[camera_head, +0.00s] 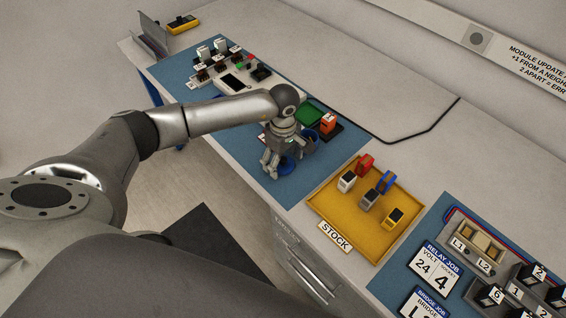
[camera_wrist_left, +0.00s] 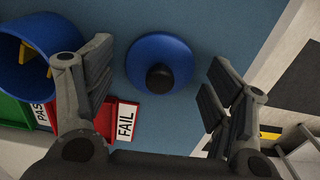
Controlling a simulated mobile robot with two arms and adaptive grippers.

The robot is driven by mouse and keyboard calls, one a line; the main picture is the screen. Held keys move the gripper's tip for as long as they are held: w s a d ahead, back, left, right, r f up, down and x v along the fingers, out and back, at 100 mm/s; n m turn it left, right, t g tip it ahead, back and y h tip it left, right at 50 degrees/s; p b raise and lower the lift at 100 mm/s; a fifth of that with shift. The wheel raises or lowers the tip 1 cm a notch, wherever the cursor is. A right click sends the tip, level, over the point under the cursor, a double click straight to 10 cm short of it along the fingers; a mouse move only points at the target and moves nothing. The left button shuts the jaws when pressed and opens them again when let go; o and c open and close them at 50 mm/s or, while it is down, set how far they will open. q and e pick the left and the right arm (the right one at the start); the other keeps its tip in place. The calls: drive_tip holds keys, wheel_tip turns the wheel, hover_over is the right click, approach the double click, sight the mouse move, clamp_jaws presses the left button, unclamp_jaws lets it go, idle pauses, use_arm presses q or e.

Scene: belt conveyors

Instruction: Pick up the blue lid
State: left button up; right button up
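The blue lid (camera_wrist_left: 150,45) is a round disc with a black knob (camera_wrist_left: 160,77) on top. It lies on the blue mat, knob facing the wrist camera. In the head view the lid (camera_head: 287,164) is partly hidden by my left gripper (camera_head: 275,163). My left gripper is open and empty above the lid, with one finger on each side of it in the wrist view; no contact shows. My right gripper is not in view.
A blue round container (camera_wrist_left: 15,62) with something yellow inside stands beside the left finger. Red FAIL (camera_wrist_left: 78,122) and green PASS (camera_wrist_left: 12,111) trays are close by. A yellow STOCK tray (camera_head: 345,222) holds several blocks. The mat's front edge is near the lid.

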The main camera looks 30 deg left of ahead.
use_arm(q)
drive_tip(key=c, duration=0.6)
drive_tip(key=shift+r, duration=0.1)
